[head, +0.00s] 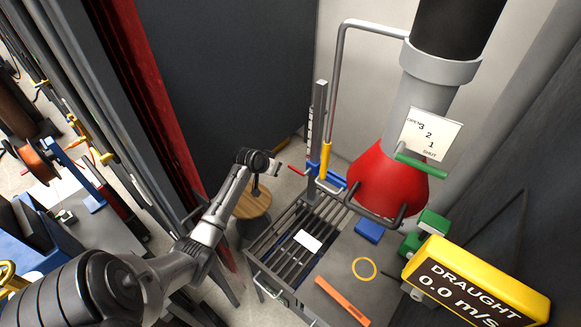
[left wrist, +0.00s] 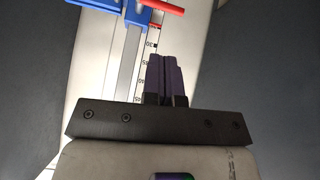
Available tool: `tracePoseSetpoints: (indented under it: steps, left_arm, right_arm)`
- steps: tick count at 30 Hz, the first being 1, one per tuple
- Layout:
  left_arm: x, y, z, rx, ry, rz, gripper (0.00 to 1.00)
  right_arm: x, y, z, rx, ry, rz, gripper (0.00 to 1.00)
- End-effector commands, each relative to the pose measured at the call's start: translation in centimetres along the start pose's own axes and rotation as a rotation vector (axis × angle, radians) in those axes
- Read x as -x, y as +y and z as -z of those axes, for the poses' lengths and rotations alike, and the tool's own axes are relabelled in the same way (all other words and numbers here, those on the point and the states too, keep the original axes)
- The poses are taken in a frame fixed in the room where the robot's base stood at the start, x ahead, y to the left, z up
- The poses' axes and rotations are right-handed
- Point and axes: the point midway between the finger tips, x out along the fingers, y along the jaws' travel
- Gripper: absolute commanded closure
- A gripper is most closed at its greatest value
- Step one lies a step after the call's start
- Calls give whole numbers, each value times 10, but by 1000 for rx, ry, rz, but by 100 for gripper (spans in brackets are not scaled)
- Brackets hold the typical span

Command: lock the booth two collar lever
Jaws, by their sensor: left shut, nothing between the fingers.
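A blue collar (head: 313,169) sits on an upright grey post (head: 319,110) with a scale strip, beside the extraction hood. A red lever (head: 296,170) sticks out from the collar to the left. In the left wrist view the blue collar (left wrist: 135,14) and red lever (left wrist: 162,6) are at the top edge, partly cut off. My left gripper (head: 278,168) is just left of the lever tip, apart from it as far as I can see. Its purple fingers (left wrist: 167,78) are shut and empty, below the lever in the wrist view. My right gripper is not in view.
A red hood (head: 385,178) hangs right of the post, with a yellow handle (head: 325,160) between. Below is a slatted bench (head: 262,258) with a white card (head: 308,241). A wooden stool (head: 254,204) stands under my arm. A yellow draught display (head: 470,285) is front right.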

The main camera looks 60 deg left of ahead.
Motion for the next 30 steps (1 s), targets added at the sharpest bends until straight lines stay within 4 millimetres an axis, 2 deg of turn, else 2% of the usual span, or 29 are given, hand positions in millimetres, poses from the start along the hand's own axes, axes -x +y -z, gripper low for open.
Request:
tracePoseSetpoints:
  steps: [3,6,14,30]
  left_arm:
    - [-24,-14,-15,34,49,-34,100]
    - [-31,-16,-12,18,116,-45,100]
    - [-27,-19,10,-79,249,-11,100]
    - [-28,-19,10,-111,250,-7,100]
  right_arm:
    - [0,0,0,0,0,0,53]
    - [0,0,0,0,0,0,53]
    - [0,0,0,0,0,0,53]
    - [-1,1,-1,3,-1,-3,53]
